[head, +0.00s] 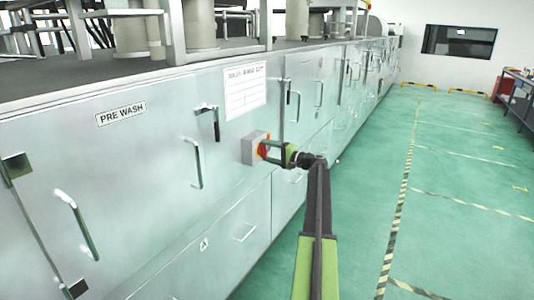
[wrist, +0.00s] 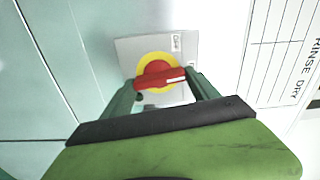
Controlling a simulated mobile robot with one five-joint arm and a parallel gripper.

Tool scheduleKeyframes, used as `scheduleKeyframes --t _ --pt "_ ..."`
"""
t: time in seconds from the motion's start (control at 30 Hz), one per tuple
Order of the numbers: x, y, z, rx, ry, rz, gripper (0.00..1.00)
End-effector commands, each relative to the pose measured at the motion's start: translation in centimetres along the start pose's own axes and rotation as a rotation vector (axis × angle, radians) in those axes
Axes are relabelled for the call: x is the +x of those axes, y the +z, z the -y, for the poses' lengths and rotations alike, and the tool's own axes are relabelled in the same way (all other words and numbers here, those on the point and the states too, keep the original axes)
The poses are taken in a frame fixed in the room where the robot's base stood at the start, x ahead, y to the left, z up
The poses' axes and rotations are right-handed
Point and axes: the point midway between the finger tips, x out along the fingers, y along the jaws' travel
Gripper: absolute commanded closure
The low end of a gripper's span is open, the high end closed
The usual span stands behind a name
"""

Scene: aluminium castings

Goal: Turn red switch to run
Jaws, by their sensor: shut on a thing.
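The red switch (wrist: 160,78) has a red handle on a yellow disc, mounted on a grey box. In the wrist view the handle lies nearly level, its right end tilted slightly up, with a white mark towards that end. The grey switch box (head: 249,148) sticks out from the metal cabinet front in the head view. My gripper (wrist: 165,84) reaches the switch from the front, with one green finger at each end of the handle, and is shut on it. In the head view my gripper (head: 267,149) partly hides the red handle. The lettering on the box is too small to read.
The long metal cabinet (head: 150,165) runs along the left, with protruding door handles (head: 197,162) near the switch. A paper sign (head: 245,91) is fixed above the switch. The green floor (head: 455,200) on the right is clear, with striped lines.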

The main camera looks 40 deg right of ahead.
Motion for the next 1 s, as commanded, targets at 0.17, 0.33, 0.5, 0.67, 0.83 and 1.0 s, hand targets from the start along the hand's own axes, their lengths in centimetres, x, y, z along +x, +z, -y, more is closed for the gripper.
scheduleKeyframes --t 0.17,0.33,0.5,0.67,0.83,1.0 --pt "-0.05 0.01 -0.10 0.080 0.002 0.000 0.71" --pt "-0.04 0.01 -0.12 0.123 0.002 0.000 0.71" --pt "-0.02 0.02 -0.12 0.141 0.002 0.000 0.72" --pt "-0.01 0.02 -0.12 0.144 0.002 0.000 0.71" --pt "0.00 0.02 -0.11 0.143 0.002 0.000 0.71" --pt "0.04 0.04 -0.10 0.143 0.001 0.001 0.13"
